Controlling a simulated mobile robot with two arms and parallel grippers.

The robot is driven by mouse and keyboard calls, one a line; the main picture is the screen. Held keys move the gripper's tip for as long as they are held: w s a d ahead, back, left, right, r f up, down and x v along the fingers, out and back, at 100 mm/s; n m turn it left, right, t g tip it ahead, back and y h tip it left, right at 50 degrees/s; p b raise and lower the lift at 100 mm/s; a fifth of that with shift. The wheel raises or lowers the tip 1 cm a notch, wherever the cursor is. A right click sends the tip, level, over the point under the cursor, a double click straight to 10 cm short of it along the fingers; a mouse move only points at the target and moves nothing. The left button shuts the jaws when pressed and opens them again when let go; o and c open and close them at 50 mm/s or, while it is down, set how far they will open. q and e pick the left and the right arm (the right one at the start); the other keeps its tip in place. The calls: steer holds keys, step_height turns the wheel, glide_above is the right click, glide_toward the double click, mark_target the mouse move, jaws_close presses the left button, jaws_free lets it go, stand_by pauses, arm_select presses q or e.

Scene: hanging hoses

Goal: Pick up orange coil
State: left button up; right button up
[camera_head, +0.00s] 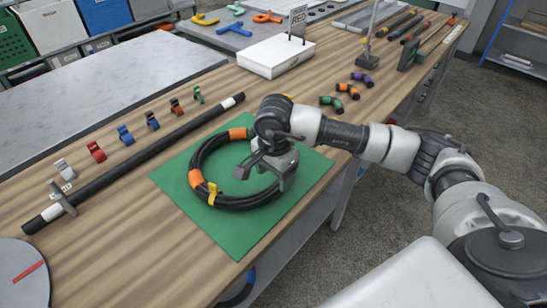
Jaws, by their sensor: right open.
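A black hose coil with orange bands (198,179) lies on a green mat (240,237) near the front edge of the wooden bench. A yellow clip (213,193) sits on the coil's near side. My right gripper (264,172) reaches in from the right and is over the coil's right part, with its jaws open and pointing down. It hides part of the coil's right side, and I cannot tell whether it touches the coil. My left gripper is not in view.
A long black tube (135,160) lies behind the mat, with several coloured clips beyond it. A white box with a "RED" sign (277,55) stands farther back. A grey round plate (20,272) is at the lower left.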

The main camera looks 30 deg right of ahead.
mark_target(274, 185)
step_height(274, 185, down, 4)
steer(key=shift+r, duration=0.1)
steer(key=shift+f, duration=0.55)
steer(key=c, duration=0.4)
jaws_close()
steer(key=shift+c, duration=1.8)
jaws_free()
jaws_close()
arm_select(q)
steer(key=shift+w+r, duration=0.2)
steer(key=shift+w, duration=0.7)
